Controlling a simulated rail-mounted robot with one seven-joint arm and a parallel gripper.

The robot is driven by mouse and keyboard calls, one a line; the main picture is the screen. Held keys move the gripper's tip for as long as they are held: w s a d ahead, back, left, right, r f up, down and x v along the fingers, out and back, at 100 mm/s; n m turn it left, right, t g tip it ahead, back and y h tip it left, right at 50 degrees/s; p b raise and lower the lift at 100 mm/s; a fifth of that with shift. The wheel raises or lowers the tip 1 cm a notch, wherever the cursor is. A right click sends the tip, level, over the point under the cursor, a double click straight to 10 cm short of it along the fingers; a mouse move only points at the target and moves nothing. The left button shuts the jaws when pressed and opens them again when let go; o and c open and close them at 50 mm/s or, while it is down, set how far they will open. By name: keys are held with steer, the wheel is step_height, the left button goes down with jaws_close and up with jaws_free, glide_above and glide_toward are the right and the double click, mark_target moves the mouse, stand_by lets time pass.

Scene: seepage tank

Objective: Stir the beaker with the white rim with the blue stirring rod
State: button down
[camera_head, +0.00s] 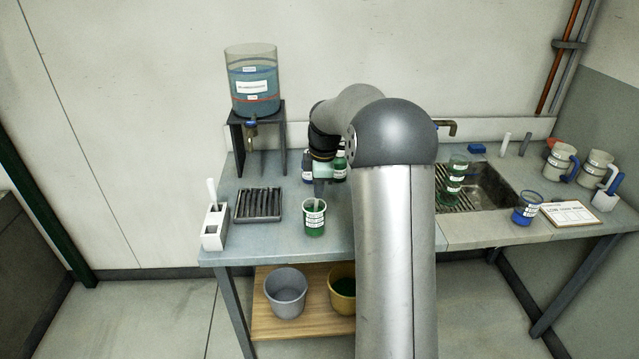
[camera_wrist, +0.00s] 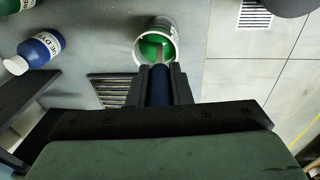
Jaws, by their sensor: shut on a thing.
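The beaker with the white rim (camera_head: 314,222) stands on the bench in front of my arm and has green contents and a white label. In the wrist view the same beaker (camera_wrist: 139,49) is just beyond my fingertips, its green contents visible through the open top. My gripper (camera_head: 319,187) is above the beaker. In the wrist view my gripper (camera_wrist: 160,75) is shut on the blue stirring rod (camera_wrist: 160,88). The rod's greyish lower end reaches over the rim into the beaker's mouth. How deep the tip sits cannot be told. The fingers hide part of the rod.
A slotted dark tray (camera_head: 258,205) and a white holder (camera_head: 215,228) stand left of the beaker. Bottles (camera_wrist: 40,48) stand behind it. A water tank (camera_head: 252,85) is at the back left. The sink (camera_head: 485,184) and a blue-rimmed beaker (camera_head: 526,209) are to the right.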

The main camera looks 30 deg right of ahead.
steer(key=shift+w+f+b, duration=0.2)
steer(key=shift+f+b, duration=0.35)
steer(key=shift+f, duration=0.6)
steer(key=shift+w+f+b, duration=0.15)
steer(key=shift+f+b, duration=0.4)
steer(key=shift+f, duration=0.55)
steer(key=shift+s+d, duration=0.1)
